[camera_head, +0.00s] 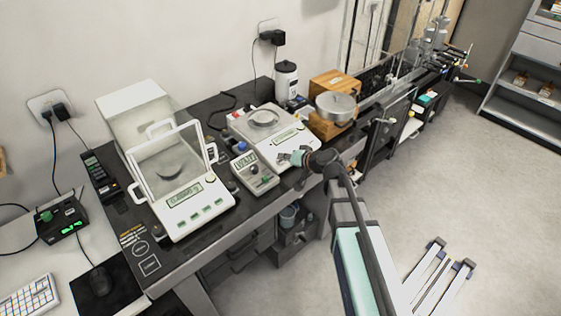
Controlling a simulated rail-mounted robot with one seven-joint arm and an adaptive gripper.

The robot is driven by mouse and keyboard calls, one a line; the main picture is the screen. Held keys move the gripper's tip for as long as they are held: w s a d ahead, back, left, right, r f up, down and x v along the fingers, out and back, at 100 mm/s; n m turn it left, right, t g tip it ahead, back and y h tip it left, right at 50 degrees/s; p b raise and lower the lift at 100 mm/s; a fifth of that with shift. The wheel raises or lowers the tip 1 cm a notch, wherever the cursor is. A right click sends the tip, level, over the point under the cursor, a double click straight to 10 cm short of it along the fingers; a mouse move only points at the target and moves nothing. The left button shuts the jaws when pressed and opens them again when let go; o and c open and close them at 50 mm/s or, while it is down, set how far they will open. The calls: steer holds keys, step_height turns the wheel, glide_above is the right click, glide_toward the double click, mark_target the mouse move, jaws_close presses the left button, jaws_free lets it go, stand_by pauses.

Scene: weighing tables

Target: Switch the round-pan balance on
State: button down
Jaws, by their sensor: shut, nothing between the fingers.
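The round-pan balance (248,131) is a white unit on the dark bench, with a round metal pan (263,117) on top and a display and keys on its sloped front panel. Whether its display is lit is too small to tell. My gripper (286,157) is shut and empty at the balance's front edge, close to the right part of the front panel. Whether the fingertips touch the balance cannot be told. The gripper and wrist hide part of its front right corner.
A balance with a clear draft shield (188,205) stands to the left. A small grey device with a display (255,173) sits just in front of the round-pan balance. A white bottle (286,80) and wooden box (328,82) stand behind and right. The floor at right is mostly clear.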

steer(key=shift+r, duration=0.25)
steer(key=shift+r, duration=0.1)
steer(key=r, duration=0.1)
steer(key=r+p, duration=0.1)
steer(key=r, duration=0.1)
steer(key=s+d+r, duration=0.1)
steer(key=shift+d+r, duration=0.1)
steer(key=shift+r, duration=0.2)
stand_by(0.8)
steer(key=s+d+f+m+g+h, duration=0.1)
steer(key=s+d+f+g+h, duration=0.8)
steer(key=s+d+f, duration=1.25)
steer(key=s+f+g, duration=0.2)
steer(key=s+f, duration=0.4)
steer(key=s, duration=0.4)
steer(key=s+a+f+g, duration=0.1)
steer(key=s+f+g, duration=0.1)
steer(key=s+f, duration=0.5)
steer(key=s+f+g, duration=0.1)
steer(key=s+f, duration=0.5)
steer(key=s, duration=0.7)
steer(key=shift+s+a+f+g+h, duration=0.15)
steer(key=shift+f+g+h, duration=0.15)
steer(key=shift+g, duration=0.1)
